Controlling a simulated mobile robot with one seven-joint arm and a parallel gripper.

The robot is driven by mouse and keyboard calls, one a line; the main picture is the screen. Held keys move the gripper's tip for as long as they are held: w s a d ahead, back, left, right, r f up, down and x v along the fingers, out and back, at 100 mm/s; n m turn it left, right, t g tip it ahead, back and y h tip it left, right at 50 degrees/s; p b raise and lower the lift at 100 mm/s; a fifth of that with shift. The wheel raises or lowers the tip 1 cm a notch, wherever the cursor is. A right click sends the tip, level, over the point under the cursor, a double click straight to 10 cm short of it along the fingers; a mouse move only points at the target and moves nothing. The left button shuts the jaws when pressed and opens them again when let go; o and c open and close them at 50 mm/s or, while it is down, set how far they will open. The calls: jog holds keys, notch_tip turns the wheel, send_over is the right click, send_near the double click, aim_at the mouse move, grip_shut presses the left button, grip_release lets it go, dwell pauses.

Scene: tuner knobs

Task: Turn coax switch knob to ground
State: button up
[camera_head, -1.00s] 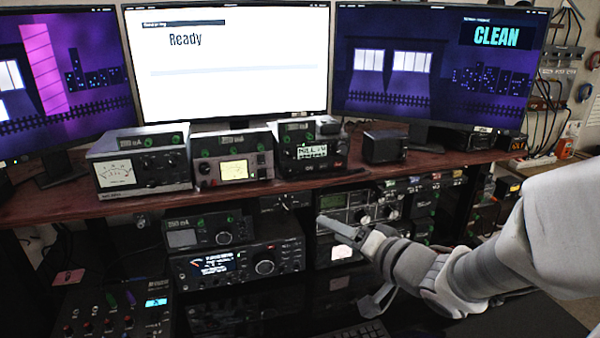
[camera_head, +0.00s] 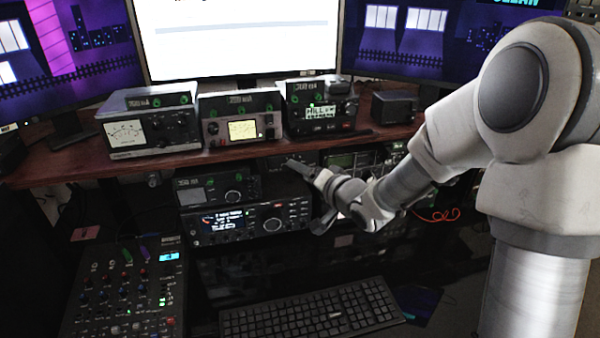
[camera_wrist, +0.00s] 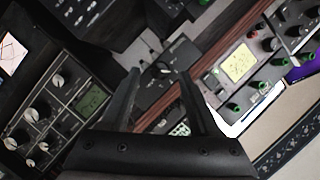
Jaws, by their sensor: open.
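The coax switch looks to be the small dark box (camera_head: 306,158) under the wooden shelf, partly hidden behind my gripper in the head view. In the wrist view this box (camera_wrist: 152,92) lies ahead, between my fingers, with a small pale knob (camera_wrist: 163,69) on its face. The knob's setting and the label are too small to read. My gripper (camera_wrist: 160,76) is open and empty, with one finger on each side of the box and knob. In the head view my gripper (camera_head: 302,172) is in front of the box. I cannot tell whether it touches.
Several radios and meters stand on the wooden shelf (camera_head: 70,168). A radio with a lit display (camera_head: 245,222) is below left of my gripper, and a rack unit (camera_head: 345,162) is behind my wrist. A keyboard (camera_head: 310,310) and a mixer (camera_head: 125,290) lie on the desk.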

jog(key=shift+x, duration=0.9)
jog(key=shift+c, duration=0.2)
grip_shut()
